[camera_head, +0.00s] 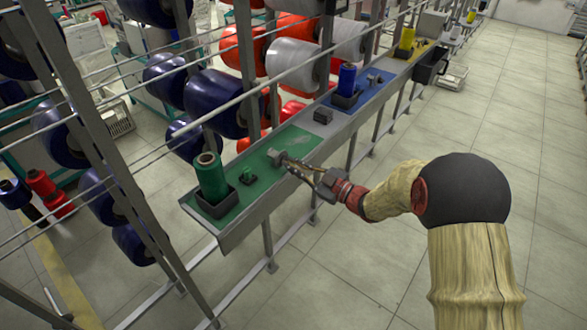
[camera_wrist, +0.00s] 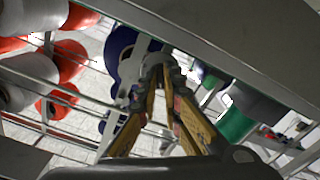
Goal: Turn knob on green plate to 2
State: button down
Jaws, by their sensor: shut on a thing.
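The green plate (camera_head: 254,193) lies in the near left end of a grey metal shelf in the head view. A green spool (camera_head: 211,178) stands upright there in a dark square holder (camera_head: 217,205). No dial number is readable.
A blue plate (camera_head: 357,98) with a blue spool (camera_head: 347,79) and a yellow plate (camera_head: 403,61) continue along the shelf. Metal bars and large red, blue and white rolls stand behind. The floor at right is clear.

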jog(key=shift+f, duration=0.2)
dwell(0.4)
jog(key=c, duration=2)
grip_release()
jog(key=shift+r, duration=0.1)
jog(key=shift+o, duration=0.2)
jog(key=v, duration=1.2)
